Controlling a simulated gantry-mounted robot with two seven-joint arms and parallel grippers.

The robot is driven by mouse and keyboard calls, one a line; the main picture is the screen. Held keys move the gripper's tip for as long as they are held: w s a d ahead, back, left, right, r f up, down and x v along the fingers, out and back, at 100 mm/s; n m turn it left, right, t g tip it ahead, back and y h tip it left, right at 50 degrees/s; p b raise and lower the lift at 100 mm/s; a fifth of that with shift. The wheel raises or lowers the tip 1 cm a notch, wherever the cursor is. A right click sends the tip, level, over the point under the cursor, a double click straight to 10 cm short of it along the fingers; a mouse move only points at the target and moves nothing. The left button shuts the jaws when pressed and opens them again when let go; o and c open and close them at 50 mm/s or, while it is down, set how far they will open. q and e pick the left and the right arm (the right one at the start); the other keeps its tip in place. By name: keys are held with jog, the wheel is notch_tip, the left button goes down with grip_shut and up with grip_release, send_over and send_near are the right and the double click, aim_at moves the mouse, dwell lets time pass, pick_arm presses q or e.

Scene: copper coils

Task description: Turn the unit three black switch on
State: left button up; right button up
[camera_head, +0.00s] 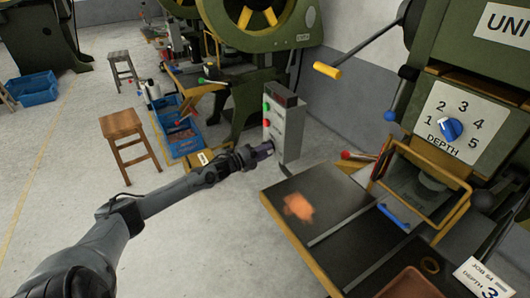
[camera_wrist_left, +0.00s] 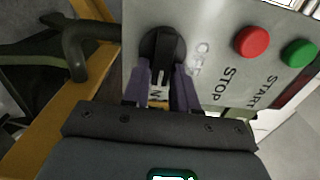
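The black switch (camera_wrist_left: 162,52) is a rotary knob on a light grey control panel, seen in the left wrist view. Its handle points down in that picture, toward the ON label (camera_wrist_left: 156,92); the OFF label (camera_wrist_left: 200,60) is to its right. The two purple-grey fingers of my left gripper (camera_wrist_left: 161,88) lie along both sides of the handle and look closed on it. In the head view the left gripper (camera_head: 264,151) is at the lower front of the grey control box (camera_head: 290,128), covering the switch. My right gripper is out of view.
A red STOP button (camera_wrist_left: 252,41) and green START button (camera_wrist_left: 298,53) sit beside the switch. A dark worktable (camera_head: 325,200) and a green press with a depth dial (camera_head: 450,129) stand right of the box. A wooden stool (camera_head: 121,124) stands left on open floor.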

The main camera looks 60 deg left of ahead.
pick_arm(q)
jog(key=shift+o, duration=1.3)
jog(key=s+p, duration=0.5)
jog(key=s, duration=0.5)
jog(key=shift+s+a, duration=0.2)
jog(key=shift+s, duration=0.2)
